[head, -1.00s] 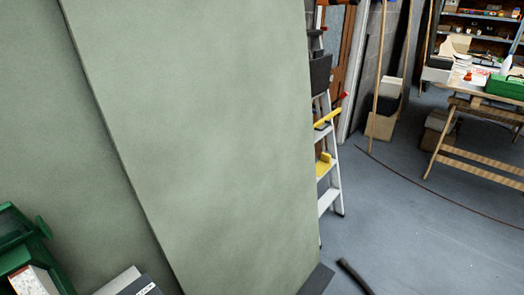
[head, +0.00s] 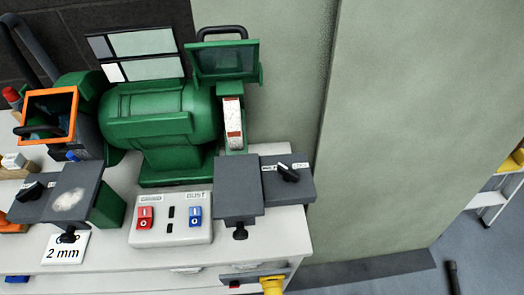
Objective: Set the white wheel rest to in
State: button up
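A green bench grinder (head: 160,120) stands on a white bench. Its white wheel (head: 233,122), with red marks, shows at the grinder's right end under a tilted clear guard (head: 224,62). The white wheel rest (head: 238,192) is a dark grey plate just in front of that wheel. A second grey plate (head: 298,188) adjoins it on the right, with a black lever knob (head: 288,173) between small white labels. The label text is too small to read surely. Another black knob (head: 240,232) sits below the rest's front edge. My gripper is not in view.
A second rest (head: 75,192) with a pale smudge lies at left, near an orange-framed guard (head: 50,113). A switch box (head: 170,220) has red and blue switches. A "2 mm" card (head: 66,246) lies in front. A green-grey panel (head: 420,120) stands right of the bench.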

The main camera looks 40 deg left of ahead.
aim_at(237, 191)
jog(key=u, duration=1.1)
